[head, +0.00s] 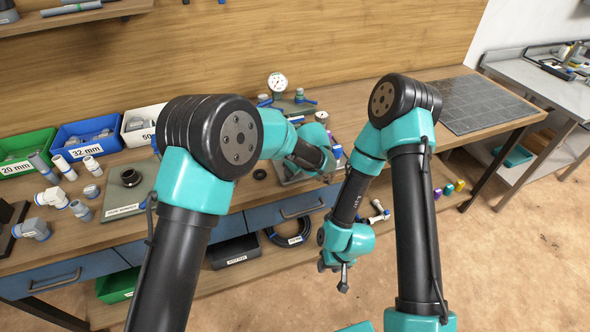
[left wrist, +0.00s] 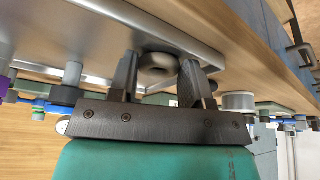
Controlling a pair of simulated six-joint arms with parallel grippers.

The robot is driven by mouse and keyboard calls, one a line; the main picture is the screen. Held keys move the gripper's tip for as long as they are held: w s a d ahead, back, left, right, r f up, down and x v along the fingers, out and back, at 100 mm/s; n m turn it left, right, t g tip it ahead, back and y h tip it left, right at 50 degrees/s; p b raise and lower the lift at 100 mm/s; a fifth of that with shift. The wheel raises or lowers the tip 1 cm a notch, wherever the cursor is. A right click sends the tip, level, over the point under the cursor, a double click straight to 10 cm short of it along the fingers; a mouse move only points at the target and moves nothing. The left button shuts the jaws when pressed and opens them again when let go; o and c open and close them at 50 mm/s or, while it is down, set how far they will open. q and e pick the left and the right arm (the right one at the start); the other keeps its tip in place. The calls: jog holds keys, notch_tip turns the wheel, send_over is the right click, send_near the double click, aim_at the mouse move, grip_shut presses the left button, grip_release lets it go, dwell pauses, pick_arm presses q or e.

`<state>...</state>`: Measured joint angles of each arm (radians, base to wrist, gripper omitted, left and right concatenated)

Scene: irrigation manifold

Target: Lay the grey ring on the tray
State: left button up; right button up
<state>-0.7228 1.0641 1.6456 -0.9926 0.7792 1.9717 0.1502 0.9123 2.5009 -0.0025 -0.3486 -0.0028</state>
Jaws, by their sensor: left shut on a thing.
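The grey ring (left wrist: 159,66) is between the two fingers of my left gripper (left wrist: 163,80) in the left wrist view. That gripper is shut on it. The metal tray (left wrist: 95,32) lies right beside the ring in that view; whether they touch I cannot tell. In the head view my left gripper (head: 326,170) is over the bench near its front edge, and my own arm hides the ring. A bit of the tray (head: 283,173) shows beside the gripper. My right gripper (head: 334,273) hangs low in front of the bench; its jaw opening is unclear.
Green, blue (head: 87,132) and white bins stand at the back left with several pipe fittings before them. A plate with a black fitting (head: 130,177) lies at the left. A gauge (head: 277,83) stands behind my left arm. A dark gridded mat (head: 478,104) at the right is clear.

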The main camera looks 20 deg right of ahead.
pick_arm(q)
jog(key=o, duration=0.6)
jog(key=shift+s+a+f, duration=0.1)
jog(key=shift+f, duration=0.7)
jog(key=shift+r, duration=0.5)
jog(key=v, duration=0.8)
jog(key=shift+w+r, duration=0.2)
jog(key=shift+w, duration=0.05)
